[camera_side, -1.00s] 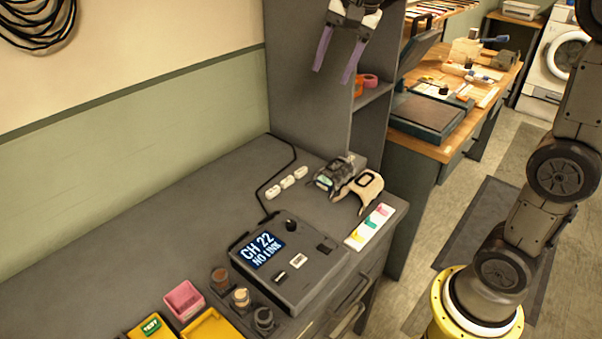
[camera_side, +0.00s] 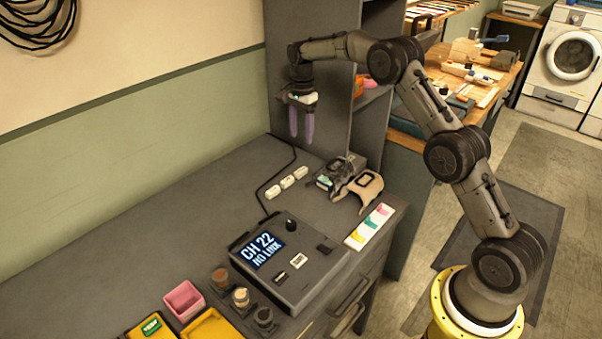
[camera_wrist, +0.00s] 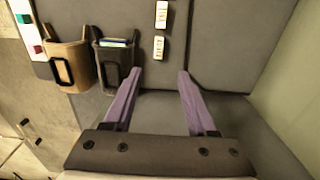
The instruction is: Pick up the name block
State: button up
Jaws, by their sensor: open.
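Three small white blocks lie in a row on the grey desk, a left one (camera_side: 272,191), a middle one (camera_side: 287,182) and a right one (camera_side: 301,171). In the wrist view two white blocks show dark marks too small to read, one at the top edge (camera_wrist: 161,14) and a nearer one (camera_wrist: 158,48). I cannot tell which is the name block. My gripper (camera_side: 302,139) hangs fingers down above the back of the desk, near the shelf unit. In the wrist view its purple fingers (camera_wrist: 160,72) are open and empty, with the nearer block just beyond the fingertips.
A dark holder (camera_side: 338,172) and a tan holder (camera_side: 363,190) stand right of the blocks. A black cable (camera_side: 261,190) runs along their left. A console (camera_side: 285,262) reading "CH 22 NO LINK" sits in front. The grey shelf unit (camera_side: 285,70) rises behind; the left desk is clear.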

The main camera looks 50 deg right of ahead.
aim_at(301, 170)
jog(key=f, duration=1.2)
jog(key=shift+s+a+f, duration=0.1)
jog(key=shift+s+a, duration=0.05)
jog(key=shift+a, duration=0.1)
grip_shut()
